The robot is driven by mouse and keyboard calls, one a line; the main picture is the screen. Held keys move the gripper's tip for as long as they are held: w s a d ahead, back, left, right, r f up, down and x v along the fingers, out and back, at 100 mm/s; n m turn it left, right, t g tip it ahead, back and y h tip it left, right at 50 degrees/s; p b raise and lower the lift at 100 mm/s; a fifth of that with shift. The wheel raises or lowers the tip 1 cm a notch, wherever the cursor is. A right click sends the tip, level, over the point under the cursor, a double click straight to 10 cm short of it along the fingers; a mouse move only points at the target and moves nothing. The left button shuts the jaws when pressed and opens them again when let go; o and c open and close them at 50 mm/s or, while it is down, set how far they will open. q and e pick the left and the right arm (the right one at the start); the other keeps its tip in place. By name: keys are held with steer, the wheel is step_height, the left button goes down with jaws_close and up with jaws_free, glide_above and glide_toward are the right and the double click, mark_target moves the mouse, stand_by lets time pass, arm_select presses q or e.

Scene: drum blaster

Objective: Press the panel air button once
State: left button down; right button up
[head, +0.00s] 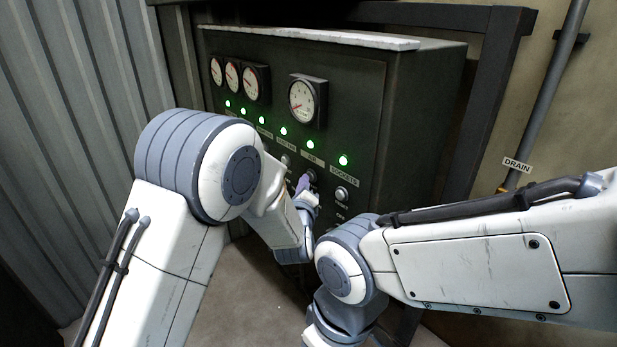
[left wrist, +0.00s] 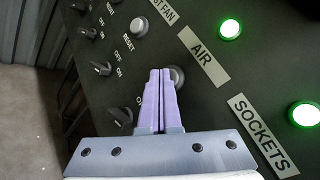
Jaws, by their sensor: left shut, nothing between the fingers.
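The dark control panel (head: 355,125) stands in front of me with a row of lit green lamps and labelled columns. The AIR label (left wrist: 204,57) is clear in the left wrist view, and its lamp (left wrist: 229,29) glows green. The round metal AIR button (left wrist: 177,74) sits just below that label, partly hidden by my fingers. My left gripper (left wrist: 160,75) is shut and empty, its purple fingertips at the button's edge; I cannot tell whether they touch it. In the head view the left gripper (head: 303,185) shows at the panel under the AIR label (head: 312,160). My right gripper is out of sight.
The SOCKETS button (head: 341,194) is close on the right, and a RESET button (left wrist: 139,26) with black knobs (left wrist: 102,68) on the left. Gauges (head: 303,100) sit above. A DRAIN sign (head: 517,165) hangs by a pipe. My right arm crosses the lower right.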

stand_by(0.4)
arm_select(q)
steer(key=shift+s+a, duration=0.5)
steer(key=shift+a, duration=0.1)
steer(key=s+a, duration=0.1)
steer(key=a, duration=0.1)
steer(key=s+a, duration=0.2)
stand_by(0.4)
stand_by(0.5)
